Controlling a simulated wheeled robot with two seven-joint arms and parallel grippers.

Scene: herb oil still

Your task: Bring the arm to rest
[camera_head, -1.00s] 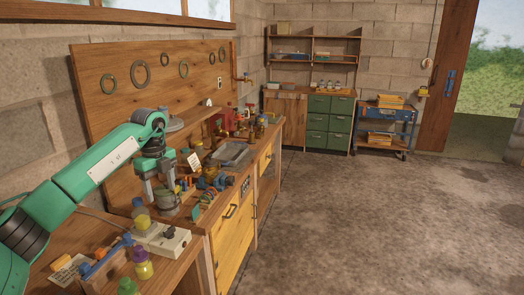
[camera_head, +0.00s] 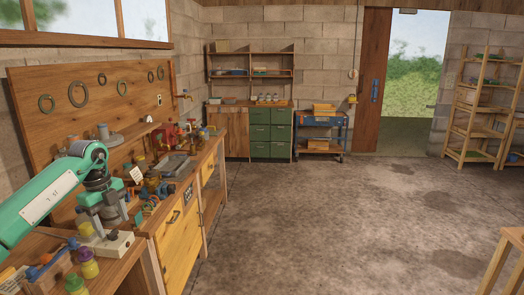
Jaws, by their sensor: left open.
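My green left arm comes in from the left over the wooden workbench. My left gripper (camera_head: 104,217) points down, open, just above and behind a white switch box (camera_head: 110,243). I see nothing held between its fingers, though the space behind them is partly hidden. A small bottle with a yellow top (camera_head: 86,229) stands beside the box, close to the gripper. My right gripper is not in view.
Purple and green bottles (camera_head: 89,262) stand at the near bench end beside a wooden caddy (camera_head: 52,270). A metal tray (camera_head: 175,164) and red fittings lie farther along. A wooden stool (camera_head: 505,255) is at right. The concrete floor (camera_head: 330,220) is mostly clear.

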